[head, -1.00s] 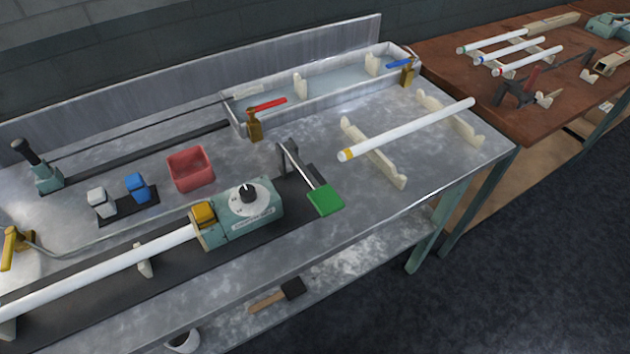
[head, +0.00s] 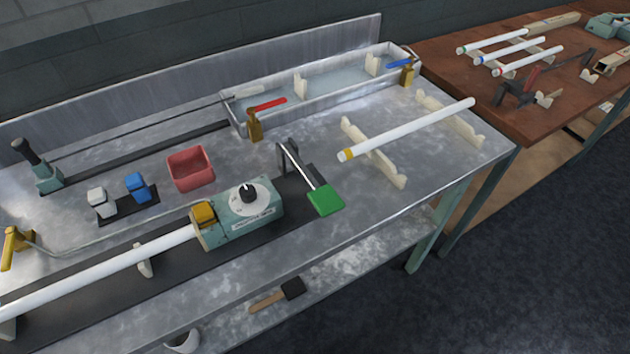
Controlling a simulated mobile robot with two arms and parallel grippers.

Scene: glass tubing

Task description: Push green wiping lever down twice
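The green wiping lever (head: 325,199) is a flat green pad on the end of a metal arm. The arm slopes down toward the front right from a dark upright bracket (head: 287,156) on the metal bench. The pad sits near the bench's front edge, just right of the teal machine (head: 242,216) with its white dial and black knob. I cannot tell whether the pad touches the surface beneath it. Neither of my grippers shows in the head view.
A white tube (head: 410,128) with a yellow end rests on cream supports at the right. A red bin (head: 190,168) and a metal trough (head: 325,87) with red and blue handles stand behind. Another long white tube (head: 100,270) enters the machine from the left. Open bench lies right of the lever.

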